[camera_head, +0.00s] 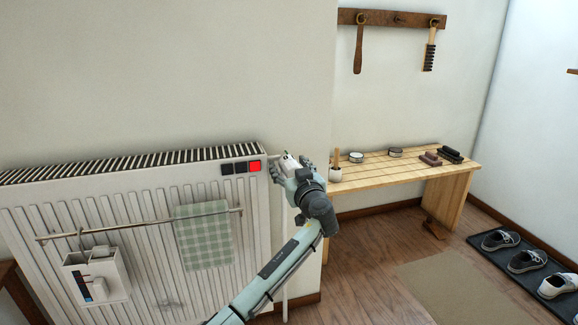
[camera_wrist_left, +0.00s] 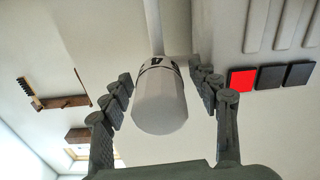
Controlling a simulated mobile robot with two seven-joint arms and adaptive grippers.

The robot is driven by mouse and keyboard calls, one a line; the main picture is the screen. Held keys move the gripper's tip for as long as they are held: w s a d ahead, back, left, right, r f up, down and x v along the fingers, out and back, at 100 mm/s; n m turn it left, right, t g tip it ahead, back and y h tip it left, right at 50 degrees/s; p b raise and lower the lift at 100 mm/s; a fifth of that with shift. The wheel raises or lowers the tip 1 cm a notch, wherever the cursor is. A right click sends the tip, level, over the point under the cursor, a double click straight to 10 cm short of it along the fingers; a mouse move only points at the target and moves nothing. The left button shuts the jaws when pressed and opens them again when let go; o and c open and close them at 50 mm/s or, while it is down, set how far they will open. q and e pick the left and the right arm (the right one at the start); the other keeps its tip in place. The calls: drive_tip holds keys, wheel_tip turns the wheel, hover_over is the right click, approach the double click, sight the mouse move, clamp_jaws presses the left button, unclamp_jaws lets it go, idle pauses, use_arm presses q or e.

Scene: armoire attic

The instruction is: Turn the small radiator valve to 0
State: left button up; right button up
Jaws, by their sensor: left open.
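The white radiator valve (camera_wrist_left: 160,100) is a rounded cylinder with a dark marked band near its far end, in the middle of the left wrist view. My left gripper (camera_wrist_left: 160,78) is open, with one finger on each side of the valve and visible gaps between. In the head view the left gripper (camera_head: 284,168) is at the radiator's top right corner, and partly hides the valve there. The white ribbed radiator (camera_head: 262,215) carries three small squares, two dark and the right one red (camera_head: 255,166). The number on the valve's band is not readable.
A rail (camera_head: 110,229) with a checked cloth (camera_head: 203,236) and a white box (camera_head: 105,276) hang on the radiator's front. A slatted wooden bench (camera_head: 400,168) with small items stands to the right. A shoe tray (camera_head: 480,243) lies at far right.

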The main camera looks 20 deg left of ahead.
use_arm(q)
drive_tip(key=shift+w, duration=0.15)
drive_tip(key=c, duration=1.2)
drive_tip(key=shift+o, duration=0.2)
